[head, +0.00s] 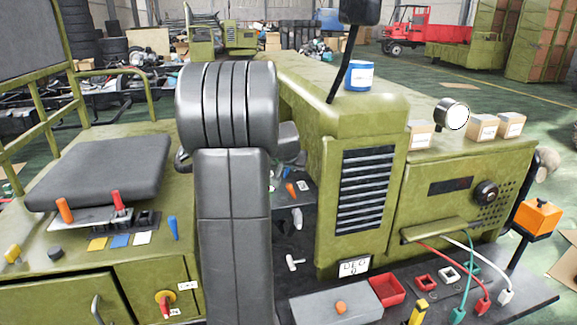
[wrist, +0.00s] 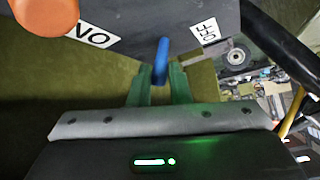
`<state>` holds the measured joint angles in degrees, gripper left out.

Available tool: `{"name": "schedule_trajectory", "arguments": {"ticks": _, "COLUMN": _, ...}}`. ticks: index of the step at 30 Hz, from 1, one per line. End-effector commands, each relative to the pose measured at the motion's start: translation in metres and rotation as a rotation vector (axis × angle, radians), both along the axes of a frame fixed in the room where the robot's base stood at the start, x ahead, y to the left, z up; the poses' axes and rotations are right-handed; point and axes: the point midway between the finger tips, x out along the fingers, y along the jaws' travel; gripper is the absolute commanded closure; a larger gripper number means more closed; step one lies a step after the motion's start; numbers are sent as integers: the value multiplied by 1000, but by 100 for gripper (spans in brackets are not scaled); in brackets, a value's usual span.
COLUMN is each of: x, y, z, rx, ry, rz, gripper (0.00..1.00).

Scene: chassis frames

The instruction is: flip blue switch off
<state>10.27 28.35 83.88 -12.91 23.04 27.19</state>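In the wrist view, the blue switch (wrist: 161,58) is a short lever at the edge of a dark panel. A white ON label (wrist: 93,35) is to its left and a white OFF label (wrist: 204,30) to its right. My gripper (wrist: 162,76) has two green fingers, apart, one on each side of the lever's end, with gaps showing. I cannot tell whether either finger touches it. In the head view my arm covers the middle and my fingertips are hidden. A blue lever (head: 173,228) stands left of my arm there; I cannot tell whether it is the same switch.
An orange rounded knob (wrist: 45,15) is close at the wrist view's upper left. A dark bar crosses its upper right. In the head view, a dark panel with an orange lever (head: 290,190) lies right of my arm, beside the green hood (head: 320,105). A seat (head: 105,170) is at left.

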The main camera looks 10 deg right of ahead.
Motion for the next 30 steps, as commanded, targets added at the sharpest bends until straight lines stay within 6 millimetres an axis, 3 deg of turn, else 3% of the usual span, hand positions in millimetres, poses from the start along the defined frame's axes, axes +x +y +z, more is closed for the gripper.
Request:
{"name": "schedule_trajectory", "arguments": {"ticks": 14, "x": 0, "y": 2, "z": -4, "rx": -28, "ry": -1, "rz": 1, "gripper": 100}}
{"name": "schedule_trajectory", "arguments": {"ticks": 30, "x": 0, "y": 12, "z": -8, "rx": -231, "ry": -11, "rz": 1, "gripper": 100}}
